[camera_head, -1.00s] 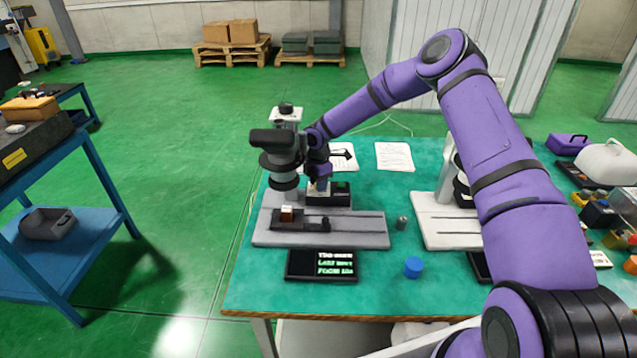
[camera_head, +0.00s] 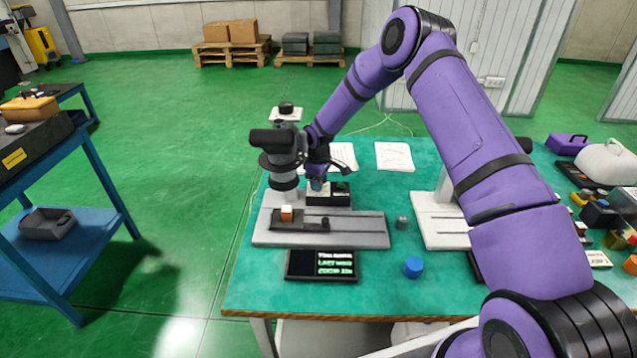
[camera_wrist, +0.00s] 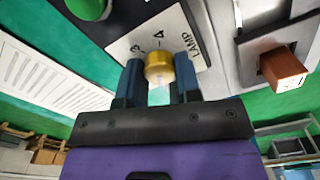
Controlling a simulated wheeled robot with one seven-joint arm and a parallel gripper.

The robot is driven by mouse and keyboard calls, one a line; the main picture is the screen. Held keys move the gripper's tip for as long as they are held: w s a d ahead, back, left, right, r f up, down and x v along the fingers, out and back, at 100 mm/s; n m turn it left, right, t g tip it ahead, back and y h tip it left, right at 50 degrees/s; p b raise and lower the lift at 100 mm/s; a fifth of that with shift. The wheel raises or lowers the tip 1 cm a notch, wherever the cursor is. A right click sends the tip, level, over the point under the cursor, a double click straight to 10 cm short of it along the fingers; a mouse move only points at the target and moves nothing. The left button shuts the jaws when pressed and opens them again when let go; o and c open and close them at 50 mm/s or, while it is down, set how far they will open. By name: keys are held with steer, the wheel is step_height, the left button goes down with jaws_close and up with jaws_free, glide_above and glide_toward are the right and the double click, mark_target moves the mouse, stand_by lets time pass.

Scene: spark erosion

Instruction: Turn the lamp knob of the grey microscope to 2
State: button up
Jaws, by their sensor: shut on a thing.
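The grey microscope (camera_head: 280,160) stands on its pale base plate at the left of the bench. Its black lamp box (camera_head: 341,199) sits just right of the column. In the wrist view, the brass lamp knob (camera_wrist: 159,68) stands on a white plate marked LAMP (camera_wrist: 194,42), with the numerals 3 and 4 showing; the rest of the scale is hidden. My gripper (camera_wrist: 160,84) has its blue-grey fingers on either side of the knob, shut on it. The gripper also shows at the lamp box in the head view (camera_head: 317,189). The knob's pointer is not visible.
An orange-brown block (camera_head: 287,213) sits on the stage. A green button (camera_wrist: 90,8) is near the knob. A blue cap (camera_head: 413,267) and a grey cylinder (camera_head: 402,222) stand to the right.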

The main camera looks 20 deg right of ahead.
steer(key=m, duration=0.6)
steer(key=shift+m, duration=0.3)
steer(key=m, duration=0.5)
steer(key=shift+m, duration=0.3)
steer(key=o, duration=0.9)
steer(key=shift+r, duration=0.1)
step_height(320, 180, up, 11)
steer(key=shift+f, duration=0.2)
steer(key=shift+d, duration=0.1)
